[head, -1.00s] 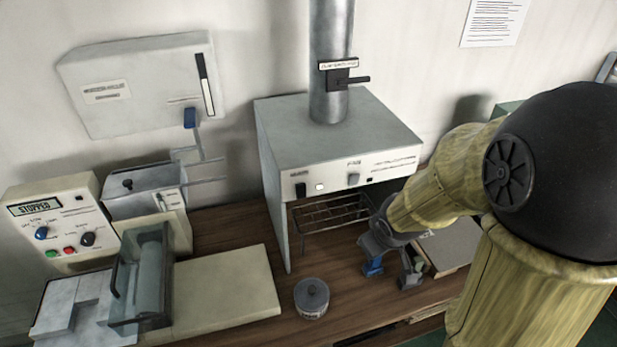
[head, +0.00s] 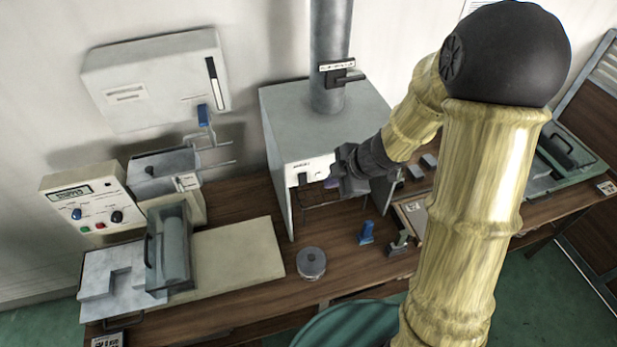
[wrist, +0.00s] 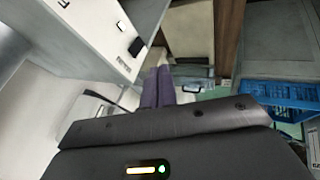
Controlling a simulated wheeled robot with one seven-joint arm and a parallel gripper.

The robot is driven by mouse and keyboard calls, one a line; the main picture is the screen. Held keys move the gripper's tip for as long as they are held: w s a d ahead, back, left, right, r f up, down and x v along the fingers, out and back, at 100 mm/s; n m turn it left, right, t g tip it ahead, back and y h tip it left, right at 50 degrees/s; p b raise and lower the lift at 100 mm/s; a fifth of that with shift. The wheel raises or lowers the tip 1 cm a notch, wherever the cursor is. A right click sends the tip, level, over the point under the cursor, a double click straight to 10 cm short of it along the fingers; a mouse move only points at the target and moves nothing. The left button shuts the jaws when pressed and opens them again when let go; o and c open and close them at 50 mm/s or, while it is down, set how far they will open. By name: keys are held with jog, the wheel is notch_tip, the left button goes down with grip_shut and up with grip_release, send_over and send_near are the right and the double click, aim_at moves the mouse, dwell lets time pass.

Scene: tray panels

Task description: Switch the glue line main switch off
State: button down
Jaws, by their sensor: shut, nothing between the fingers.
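I cannot read which label names the glue line main switch. A grey hood (head: 345,125) has a white front panel with a black switch (head: 303,179) at its left; a dark switch also shows in the wrist view (wrist: 136,47). A grey wall box (head: 150,85) carries a black-and-white slot and a blue handle (head: 203,115) hanging at its lower right. My gripper (head: 330,183), with purple fingers, is shut and empty in front of the hood panel, right of the black switch. The fingers also show in the wrist view (wrist: 158,86). My gripper hides the panel's right part.
A control box (head: 90,205) with knobs and buttons and a roller unit (head: 168,250) stand at left. A round tin (head: 311,263), a blue piece (head: 366,232) and a small stand (head: 400,243) are on the bench. A black lever (head: 350,77) is on the duct.

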aim_at(303, 179)
jog(key=w+a+f+b, duration=0.1)
jog(key=w+a+f, duration=0.4)
jog(key=f, duration=0.4)
jog(key=shift+w+a, duration=0.25)
jog(key=shift+w, duration=0.6)
jog(key=shift+w+f, duration=0.1)
jog(key=shift+f, duration=0.05)
